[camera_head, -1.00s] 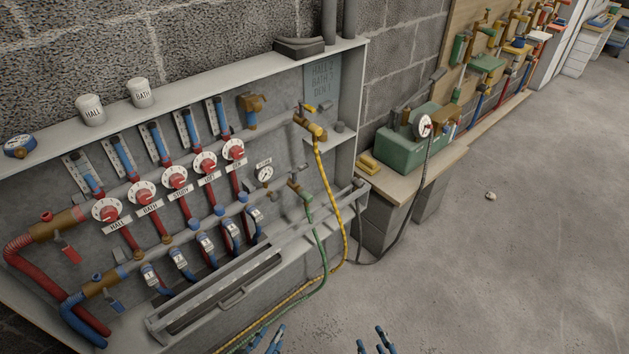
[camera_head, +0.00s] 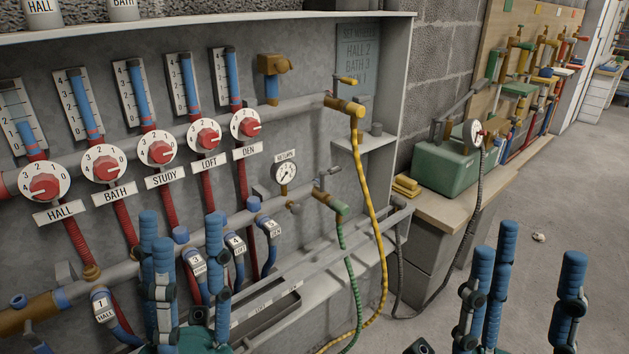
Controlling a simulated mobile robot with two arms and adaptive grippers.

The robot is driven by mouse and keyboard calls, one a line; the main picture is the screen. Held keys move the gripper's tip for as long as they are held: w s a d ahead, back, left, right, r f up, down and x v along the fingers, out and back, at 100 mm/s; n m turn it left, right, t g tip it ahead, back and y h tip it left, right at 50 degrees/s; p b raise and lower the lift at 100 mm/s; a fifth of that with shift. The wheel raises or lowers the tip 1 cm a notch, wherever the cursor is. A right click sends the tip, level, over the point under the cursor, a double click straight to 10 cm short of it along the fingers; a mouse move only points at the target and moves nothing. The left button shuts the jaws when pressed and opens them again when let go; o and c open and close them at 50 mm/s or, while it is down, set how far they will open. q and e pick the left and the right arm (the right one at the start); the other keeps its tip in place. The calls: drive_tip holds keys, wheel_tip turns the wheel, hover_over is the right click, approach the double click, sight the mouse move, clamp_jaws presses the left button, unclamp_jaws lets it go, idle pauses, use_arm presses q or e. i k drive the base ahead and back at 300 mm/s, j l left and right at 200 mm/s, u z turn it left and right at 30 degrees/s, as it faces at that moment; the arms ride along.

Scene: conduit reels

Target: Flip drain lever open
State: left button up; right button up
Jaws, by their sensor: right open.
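Two hose valves sit at the right ends of the panel's pipes. No label shows which is the drain. My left gripper (camera_head: 188,228) stands upright before the lower pipe, left of both valves, with its blue fingers apart and nothing between them; it hides part of the pipe. My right gripper (camera_head: 532,248) is open and empty at the lower right, apart from both valves.
Red dials (camera_head: 157,149) and blue gauge tubes line the panel. A round gauge (camera_head: 285,173) hangs left of the lower valve. A grey rail (camera_head: 330,255) juts out below. A bench with a green box (camera_head: 447,167) stands right of the panel. Floor at right is mostly clear.

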sight(337, 168)
drive_tip(key=j, duration=0.1)
drive_tip(key=i+l+u, duration=0.1)
drive_tip(key=u, duration=0.3)
drive_tip(key=i+l+u, duration=0.1)
drive_tip(key=l+u, duration=0.15)
drive_tip(key=u, duration=0.15)
drive_tip(key=l+u, duration=0.35)
drive_tip(key=l, duration=0.65)
drive_tip(key=l+u, duration=0.35)
drive_tip(key=l, duration=1.2)
drive_tip(key=k+l, duration=0.1)
drive_tip(key=l, duration=0.5)
drive_tip(key=k+l, duration=0.1)
drive_tip(key=l, duration=0.5)
drive_tip(key=l+u, duration=0.1)
drive_tip(key=l, duration=0.5)
drive_tip(key=k+l, duration=0.1)
drive_tip(key=l, duration=0.45)
drive_tip(key=k+l, duration=0.1)
drive_tip(key=l, duration=0.5)
drive_tip(key=i+j, duration=0.25)
drive_tip(key=j, duration=0.15)
